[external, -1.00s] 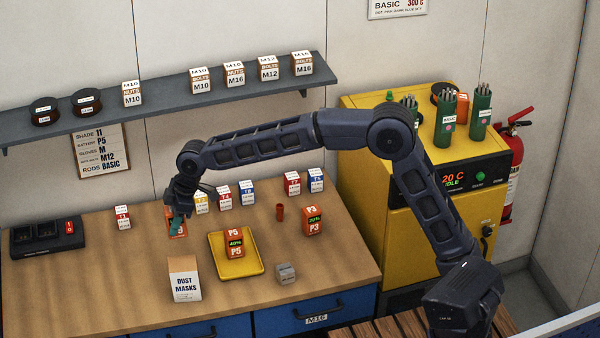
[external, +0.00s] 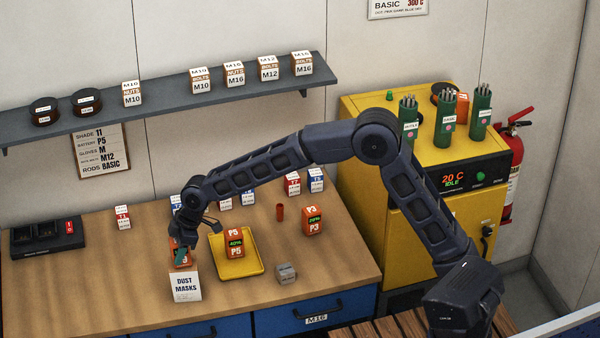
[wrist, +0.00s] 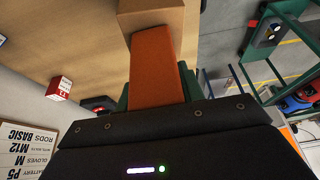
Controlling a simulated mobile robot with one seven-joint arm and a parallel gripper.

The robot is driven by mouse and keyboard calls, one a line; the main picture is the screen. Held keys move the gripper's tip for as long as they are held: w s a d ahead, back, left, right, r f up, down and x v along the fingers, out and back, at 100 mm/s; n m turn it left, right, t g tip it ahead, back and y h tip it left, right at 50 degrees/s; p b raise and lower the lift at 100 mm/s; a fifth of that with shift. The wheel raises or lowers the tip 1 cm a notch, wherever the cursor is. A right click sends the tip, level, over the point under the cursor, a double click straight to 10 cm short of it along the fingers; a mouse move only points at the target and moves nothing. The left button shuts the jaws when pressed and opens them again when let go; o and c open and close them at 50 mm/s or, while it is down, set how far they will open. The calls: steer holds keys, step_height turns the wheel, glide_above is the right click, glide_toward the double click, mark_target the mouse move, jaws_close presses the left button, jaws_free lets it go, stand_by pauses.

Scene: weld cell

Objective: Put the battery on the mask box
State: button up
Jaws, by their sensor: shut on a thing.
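My gripper (external: 181,247) is shut on an orange battery (external: 182,262), which also fills the middle of the wrist view (wrist: 157,65). Its label is partly hidden by the green fingers. The mask box (external: 187,288), marked DUST MASKS, stands on the bench near its front edge. My gripper and the battery are just behind and above the box in the external view, overlapping its top edge. In the wrist view a plain cardboard box face (wrist: 155,22) lies just beyond the battery's end. I cannot tell whether the battery touches it.
A yellow tray (external: 256,270) holding another orange battery (external: 235,243) marked P5 is right of the box. A P3 battery (external: 312,221), a grey block (external: 286,273) and a charger (external: 47,238) are on the bench. Clear bench lies left of the box.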

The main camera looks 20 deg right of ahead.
steer(key=shift+f, duration=0.1)
steer(key=o, duration=1.2)
steer(key=v, duration=1.2)
steer(key=shift+d, duration=0.15)
